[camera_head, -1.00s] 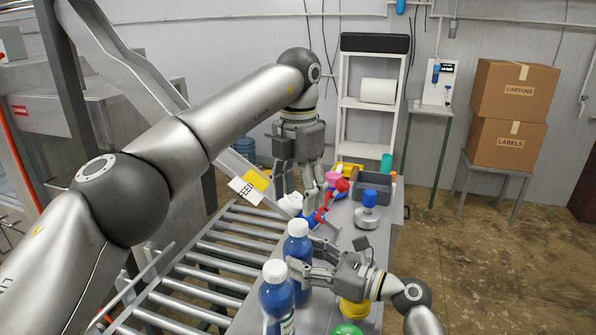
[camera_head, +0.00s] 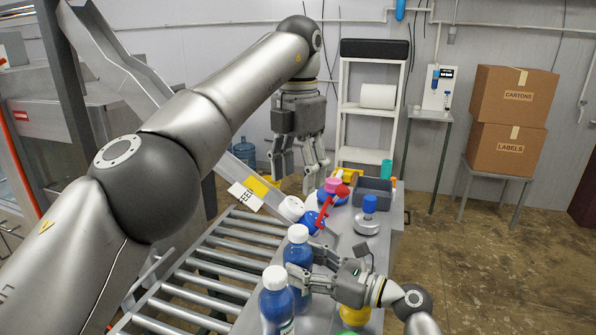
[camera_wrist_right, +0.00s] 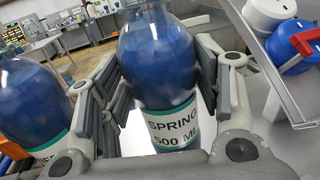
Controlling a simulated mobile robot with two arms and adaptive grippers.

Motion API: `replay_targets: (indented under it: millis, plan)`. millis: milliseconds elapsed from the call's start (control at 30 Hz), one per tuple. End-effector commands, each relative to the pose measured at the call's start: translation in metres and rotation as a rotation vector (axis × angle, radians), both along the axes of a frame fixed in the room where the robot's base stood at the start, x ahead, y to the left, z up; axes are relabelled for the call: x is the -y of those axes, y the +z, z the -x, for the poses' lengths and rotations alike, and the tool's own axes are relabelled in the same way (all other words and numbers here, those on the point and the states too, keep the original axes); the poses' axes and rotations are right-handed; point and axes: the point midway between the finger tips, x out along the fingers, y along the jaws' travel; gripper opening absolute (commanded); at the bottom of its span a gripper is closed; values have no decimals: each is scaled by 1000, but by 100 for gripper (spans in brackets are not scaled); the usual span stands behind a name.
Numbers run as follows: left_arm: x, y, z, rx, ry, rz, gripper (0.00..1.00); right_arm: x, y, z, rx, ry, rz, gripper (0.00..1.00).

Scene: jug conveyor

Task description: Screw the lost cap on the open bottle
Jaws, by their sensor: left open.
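The blue bottle (camera_head: 298,254) stands upright at the edge of the grey table (camera_head: 350,262) with a white cap (camera_head: 298,233) on its top. Whether that cap is fully tight cannot be told. My right gripper (camera_head: 304,270) is around this bottle. In the right wrist view its finger pads lie against both sides of the bottle body (camera_wrist_right: 158,75), above the "SPRING 500 ML" label. A second blue bottle (camera_head: 276,305) nearer the camera also has a white cap (camera_head: 275,277). My left gripper (camera_head: 296,180) is open and empty, raised above and behind the bottles, pointing down.
A roller conveyor (camera_head: 215,262) runs left of the table. Behind the bottles are a white-lidded blue item with a red part (camera_head: 312,221), a silver item with a blue top (camera_head: 368,222), and a grey bin (camera_head: 375,190). A yellow item (camera_head: 355,316) stands near my right gripper.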

Motion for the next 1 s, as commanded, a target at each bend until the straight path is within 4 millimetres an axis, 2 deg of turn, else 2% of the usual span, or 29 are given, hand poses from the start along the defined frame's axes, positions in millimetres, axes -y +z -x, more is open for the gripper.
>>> replay_targets:
  millis: [33, 167, 567, 667, 1000]
  plan:
    - [0, 0, 0, 0, 0, 0, 59, 0, -1, 0, -1, 0, 0, 68]
    - [0, 0, 0, 0, 0, 0, 59, 0, 0, 0, 0, 0, 0, 82]
    - [0, 0, 0, 0, 1, 0, 59, 5, 0, 2, 0, -2, 0, 82]
    - [0, 0, 0, 0, 1, 0, 59, 16, -1, 8, -1, -2, 0, 82]
    - [0, 0, 0, 0, 0, 0, 59, 78, -1, 43, -2, -1, 3, 82]
